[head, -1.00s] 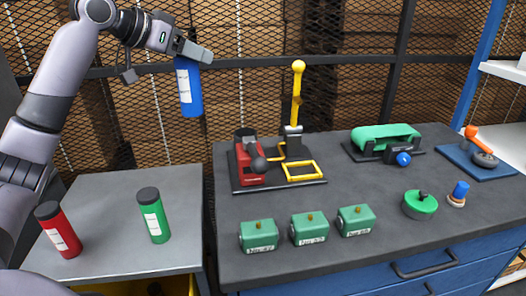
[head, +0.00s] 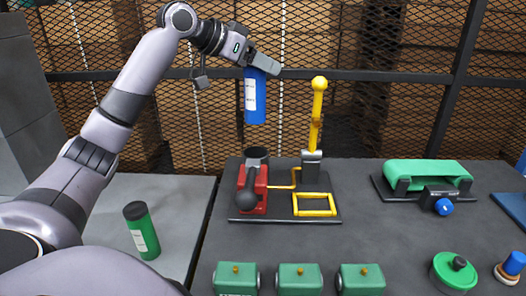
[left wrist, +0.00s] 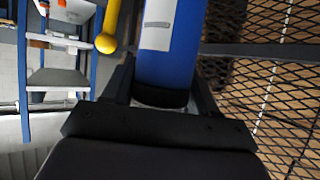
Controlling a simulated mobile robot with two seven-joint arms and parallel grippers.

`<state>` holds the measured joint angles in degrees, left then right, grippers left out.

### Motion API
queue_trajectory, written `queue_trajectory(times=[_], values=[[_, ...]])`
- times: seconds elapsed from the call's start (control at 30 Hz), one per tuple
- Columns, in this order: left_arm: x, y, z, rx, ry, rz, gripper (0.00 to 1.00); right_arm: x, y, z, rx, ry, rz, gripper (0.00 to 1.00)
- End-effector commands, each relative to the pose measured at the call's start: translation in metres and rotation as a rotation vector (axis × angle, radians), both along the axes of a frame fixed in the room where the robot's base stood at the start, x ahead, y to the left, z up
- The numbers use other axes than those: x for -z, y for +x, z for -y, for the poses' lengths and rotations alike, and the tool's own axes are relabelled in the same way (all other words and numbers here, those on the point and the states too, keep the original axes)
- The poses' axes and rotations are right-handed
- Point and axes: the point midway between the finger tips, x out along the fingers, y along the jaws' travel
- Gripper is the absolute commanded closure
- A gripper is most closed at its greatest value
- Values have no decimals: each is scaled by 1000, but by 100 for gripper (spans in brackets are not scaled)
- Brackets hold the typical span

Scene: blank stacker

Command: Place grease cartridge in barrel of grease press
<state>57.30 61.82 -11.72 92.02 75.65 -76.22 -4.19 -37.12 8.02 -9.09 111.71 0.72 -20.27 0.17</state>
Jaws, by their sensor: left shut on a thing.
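A blue cartridge (head: 255,100) with a white label hangs upright in my left gripper (head: 262,66). In the left wrist view the cartridge (left wrist: 168,50) sits between the two fingers of the gripper (left wrist: 165,95), which are shut on its dark end. The grease press stands on the dark bench, with a red body, a dark open-topped barrel (head: 257,154) and a yellow lever (head: 317,110). The cartridge is above the barrel and apart from it in the head view. A green cartridge (head: 141,230) stands on the left grey table. My right gripper is not in view.
Several green blocks (head: 238,278) line the bench front. A green belt device (head: 428,175) stands at the back right, with a round green part (head: 455,270) and a blue-topped part (head: 511,267) nearer. A mesh fence (head: 390,120) is behind.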

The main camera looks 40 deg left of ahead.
Motion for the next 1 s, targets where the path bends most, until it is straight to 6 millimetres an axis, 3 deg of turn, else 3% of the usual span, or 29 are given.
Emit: queue_trajectory(times=[0.03, 0.5, 1.0], values=[[15, 0, -1, -1, 0, -2, 100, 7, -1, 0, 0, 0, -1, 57], [105, -1, 0, 0, -1, 0, 100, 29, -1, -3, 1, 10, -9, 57], [156, 0, 0, 0, -2, 1, 100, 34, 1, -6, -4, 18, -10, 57]])
